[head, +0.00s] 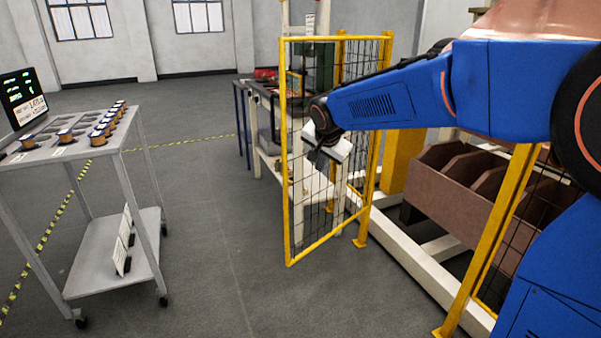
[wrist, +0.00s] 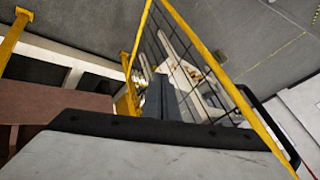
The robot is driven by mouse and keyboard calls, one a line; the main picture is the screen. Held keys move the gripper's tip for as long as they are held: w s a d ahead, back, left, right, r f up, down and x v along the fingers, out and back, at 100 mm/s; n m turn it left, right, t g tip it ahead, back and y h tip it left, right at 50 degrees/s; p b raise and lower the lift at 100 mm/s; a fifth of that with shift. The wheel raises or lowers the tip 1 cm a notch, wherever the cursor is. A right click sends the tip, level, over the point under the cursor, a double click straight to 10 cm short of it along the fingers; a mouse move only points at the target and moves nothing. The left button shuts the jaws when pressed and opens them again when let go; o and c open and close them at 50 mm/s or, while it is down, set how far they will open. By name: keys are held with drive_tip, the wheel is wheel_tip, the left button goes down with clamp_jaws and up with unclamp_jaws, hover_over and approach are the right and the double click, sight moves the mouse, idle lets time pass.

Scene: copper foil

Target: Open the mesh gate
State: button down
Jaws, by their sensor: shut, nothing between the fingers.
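The mesh gate (head: 287,200) is a yellow-framed panel with dark wire mesh. In the head view it stands swung out at an angle from the yellow fence post (head: 371,160), with the opening to its right uncovered. My gripper (head: 318,160) is at the end of the blue arm, over the mesh in this view, at about mid-height of the gate. Its dark fingers are together and empty in the wrist view (wrist: 160,97). The gate's yellow frame (wrist: 215,70) runs just right of them there. I cannot tell whether the gripper touches the gate.
Brown bins (head: 440,170) sit behind the opening, above a pale floor beam (head: 425,268). Another yellow post (head: 490,240) stands at the right. A grey cart (head: 110,265) with several copper spools stands left. A workbench (head: 265,155) is behind the gate. Floor between cart and gate is clear.

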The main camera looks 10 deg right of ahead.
drive_tip(key=w+a, duration=0.2)
drive_tip(key=w, duration=0.1)
approach(298, 174)
drive_tip(key=shift+m, duration=0.3)
drive_tip(key=shift+s+d+x, duration=0.1)
drive_tip(key=shift+d+x, duration=0.05)
drive_tip(key=shift+x, duration=0.9)
drive_tip(key=shift+s+d+x, duration=0.1)
drive_tip(key=shift+x, duration=0.9)
drive_tip(key=shift+s+d+x, duration=0.1)
drive_tip(key=shift+d+x, duration=0.05)
drive_tip(key=shift+x, duration=0.9)
drive_tip(key=shift+a+f, duration=0.1)
drive_tip(key=shift+f, duration=0.1)
drive_tip(key=shift+w+a, duration=0.3)
drive_tip(key=shift+w, duration=0.05)
drive_tip(key=w+a+m+h, duration=0.1)
drive_tip(key=w+a+m, duration=0.2)
drive_tip(key=w+a, duration=0.5)
drive_tip(key=w, duration=0.4)
drive_tip(key=shift+a+h, duration=0.3)
drive_tip(key=shift+h, duration=0.1)
